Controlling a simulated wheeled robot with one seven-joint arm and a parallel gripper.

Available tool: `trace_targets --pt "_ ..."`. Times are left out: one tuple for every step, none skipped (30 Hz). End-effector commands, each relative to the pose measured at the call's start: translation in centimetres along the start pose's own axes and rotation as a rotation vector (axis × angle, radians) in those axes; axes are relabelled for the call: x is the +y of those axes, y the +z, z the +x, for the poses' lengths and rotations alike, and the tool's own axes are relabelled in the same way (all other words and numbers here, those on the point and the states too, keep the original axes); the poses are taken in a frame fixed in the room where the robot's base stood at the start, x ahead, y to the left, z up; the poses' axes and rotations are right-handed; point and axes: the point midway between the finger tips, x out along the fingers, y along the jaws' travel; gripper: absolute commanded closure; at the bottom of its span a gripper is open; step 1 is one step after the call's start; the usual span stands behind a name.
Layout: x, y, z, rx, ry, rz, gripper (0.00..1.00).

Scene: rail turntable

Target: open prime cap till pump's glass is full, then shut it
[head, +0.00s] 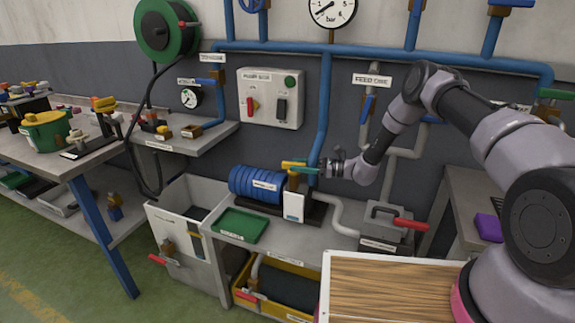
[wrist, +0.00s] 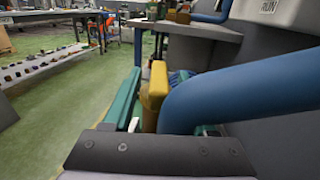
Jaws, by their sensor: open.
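The pump (head: 257,184) is a blue ribbed body on a dark base on the grey bench. At its right end stands a white upright plate (head: 294,205) with a small blue mark; I cannot read any level in a glass there. A yellow piece (head: 293,164), perhaps the prime cap, sits above the plate. My gripper (head: 310,171) is open at this piece, reaching from the right. In the wrist view a teal finger (wrist: 124,98) lies left of the yellow piece (wrist: 154,95). The other finger is mostly hidden behind a blue pipe, and contact is unclear.
The vertical blue pipe (head: 322,110) passes close by my gripper and fills the right of the wrist view (wrist: 245,92). A grey box with a red handle (head: 408,223) stands to the right. A wooden top (head: 390,288) is in front.

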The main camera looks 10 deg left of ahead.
Motion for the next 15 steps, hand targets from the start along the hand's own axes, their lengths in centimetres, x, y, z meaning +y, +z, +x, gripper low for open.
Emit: trace_targets --pt "0.08 -0.02 0.34 0.001 0.001 0.0 0.43" --pt "0.09 -0.02 0.48 0.001 0.0 0.0 0.43" --pt "0.1 -0.02 0.62 0.001 -0.001 0.0 0.43" --pt "0.09 -0.01 0.7 0.001 -0.002 0.0 0.43" --pt "0.08 -0.01 0.76 0.0 -0.003 0.0 0.43" --pt "0.08 -0.01 0.82 0.0 -0.004 0.0 0.43" --pt "0.08 -0.01 0.85 0.0 -0.004 0.0 0.43" --pt "0.08 -0.01 0.87 0.0 -0.004 0.0 0.43" --pt "0.08 -0.01 0.88 0.0 -0.004 0.0 0.43" --pt "0.08 -0.01 0.88 0.0 -0.004 0.0 0.43" --pt "0.08 0.0 0.88 0.0 -0.004 0.0 0.43" --pt "0.08 0.0 0.88 0.0 -0.004 0.0 0.43" --pt "0.09 0.0 0.88 0.0 -0.004 0.0 0.43" --pt "0.09 0.0 0.88 0.0 -0.004 0.0 0.43" --pt "0.09 0.0 0.89 0.0 -0.004 0.0 0.5"
